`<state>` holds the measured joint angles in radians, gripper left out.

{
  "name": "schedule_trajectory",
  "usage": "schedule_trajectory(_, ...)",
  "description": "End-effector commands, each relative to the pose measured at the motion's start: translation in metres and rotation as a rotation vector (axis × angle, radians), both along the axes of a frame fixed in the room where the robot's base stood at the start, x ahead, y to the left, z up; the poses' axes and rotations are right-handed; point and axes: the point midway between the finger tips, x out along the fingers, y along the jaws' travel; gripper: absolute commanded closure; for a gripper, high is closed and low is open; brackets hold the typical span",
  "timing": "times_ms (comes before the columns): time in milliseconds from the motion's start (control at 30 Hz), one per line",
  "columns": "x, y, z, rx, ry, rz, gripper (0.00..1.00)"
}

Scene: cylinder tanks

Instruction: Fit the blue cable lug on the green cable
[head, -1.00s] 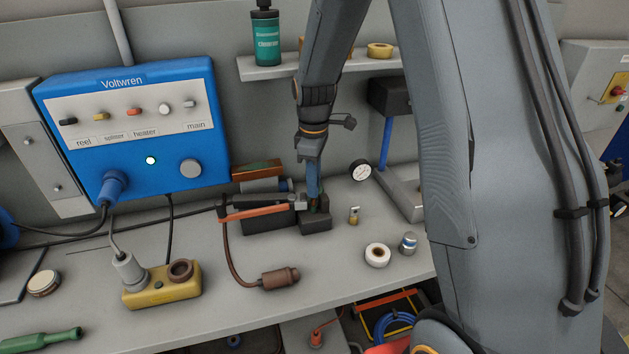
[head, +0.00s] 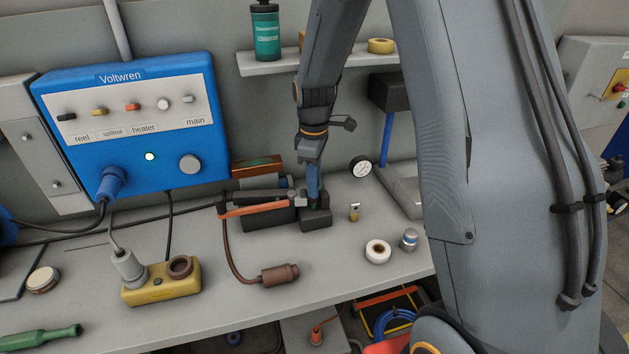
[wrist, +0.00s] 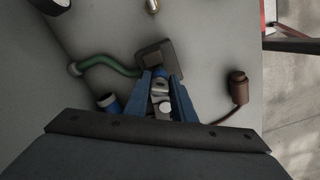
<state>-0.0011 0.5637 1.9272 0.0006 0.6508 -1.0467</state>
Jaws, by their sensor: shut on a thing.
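My gripper (wrist: 161,90) points down and is shut on the blue cable lug (wrist: 160,74). The lug's blue sleeve and silver tongue show between the blue fingers in the wrist view. In the head view my gripper (head: 313,194) is just over a small dark block (head: 316,219), and its fingers hide the lug. The green cable (wrist: 106,62) curves from the left to the same dark block (wrist: 151,54) in the wrist view. The cable's end is hidden near the lug, so I cannot tell whether the lug is around it.
A tool with an orange handle (head: 255,208) lies left of the block. A brown connector (head: 280,275), a white tape roll (head: 378,251), a small silver-and-blue cylinder (head: 409,240) and a yellow splitter (head: 165,287) are on the bench. The front right bench is fairly clear.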

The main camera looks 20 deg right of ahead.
Motion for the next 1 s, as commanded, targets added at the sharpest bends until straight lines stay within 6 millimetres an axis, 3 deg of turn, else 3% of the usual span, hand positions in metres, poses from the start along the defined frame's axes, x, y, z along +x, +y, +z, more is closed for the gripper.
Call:
schedule_trajectory(567,0.000,0.000,-0.013,0.000,0.000,0.000,0.99)
schedule_trajectory(600,0.000,0.000,-0.014,0.000,0.000,0.000,0.75)
schedule_trajectory(733,0.000,0.000,-0.013,0.000,0.000,0.000,0.55)
schedule_trajectory(1000,0.000,0.000,-0.013,0.000,0.000,0.000,0.55)
